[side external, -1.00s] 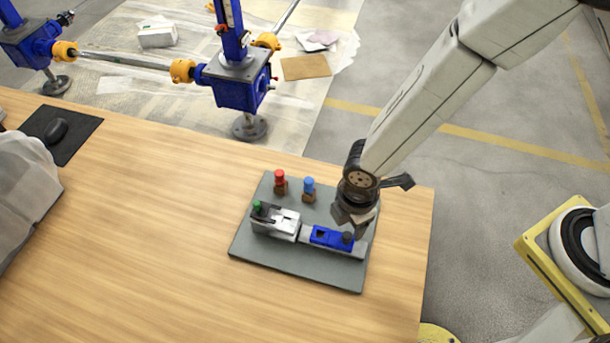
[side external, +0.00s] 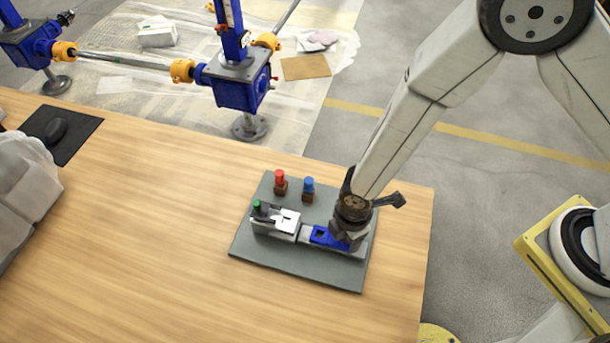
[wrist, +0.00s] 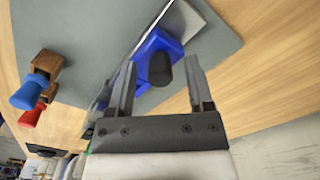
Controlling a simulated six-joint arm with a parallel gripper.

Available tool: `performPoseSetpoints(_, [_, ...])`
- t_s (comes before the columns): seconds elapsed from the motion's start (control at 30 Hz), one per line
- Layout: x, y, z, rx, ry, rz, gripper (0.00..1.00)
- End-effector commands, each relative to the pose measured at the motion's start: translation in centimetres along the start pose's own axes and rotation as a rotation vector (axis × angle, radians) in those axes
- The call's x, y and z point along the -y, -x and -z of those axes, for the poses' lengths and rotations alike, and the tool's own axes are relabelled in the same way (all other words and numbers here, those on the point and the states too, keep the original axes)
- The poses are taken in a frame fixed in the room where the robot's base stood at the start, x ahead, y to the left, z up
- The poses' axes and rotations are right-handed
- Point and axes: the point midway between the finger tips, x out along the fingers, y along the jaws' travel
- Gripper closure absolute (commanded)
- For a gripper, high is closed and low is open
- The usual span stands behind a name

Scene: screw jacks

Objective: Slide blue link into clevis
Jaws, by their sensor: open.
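The blue link (side external: 325,237) lies flat on a light grey rail, to the right of the clevis. Its dark knob (wrist: 160,69) stands up at its right end. The silver-grey clevis (side external: 283,220) sits at the left end of the rail, with a gap between it and the link. My gripper (side external: 347,240) is low over the right end of the link and hides the knob in the side view. In the wrist view my gripper (wrist: 160,80) is open, with one finger on each side of the knob. I cannot tell whether the fingers touch it.
A grey base plate (side external: 292,263) carries the fixture on the wooden table (side external: 160,220). A red-topped pin (side external: 280,182) and a blue-topped pin (side external: 308,189) stand behind the rail. A green-topped part (side external: 257,205) is at the clevis's left. The table's left middle is clear.

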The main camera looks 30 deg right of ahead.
Motion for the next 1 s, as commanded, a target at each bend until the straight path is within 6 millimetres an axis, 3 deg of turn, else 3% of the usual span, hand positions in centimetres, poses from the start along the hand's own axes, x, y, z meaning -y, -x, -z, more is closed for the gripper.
performPoseSetpoints(0.07, [0.00, 0.00, 0.00, 0.000, 0.000, 0.000, 0.34])
performPoseSetpoints(0.1, [0.00, 0.00, 0.00, 0.000, 0.000, 0.000, 0.40])
performPoseSetpoints(0.3, [0.01, 0.01, -0.01, 0.000, 0.000, 0.000, 1.00])
performPoseSetpoints(1.0, [0.03, 0.03, -0.02, 0.001, 0.000, 0.001, 1.00])
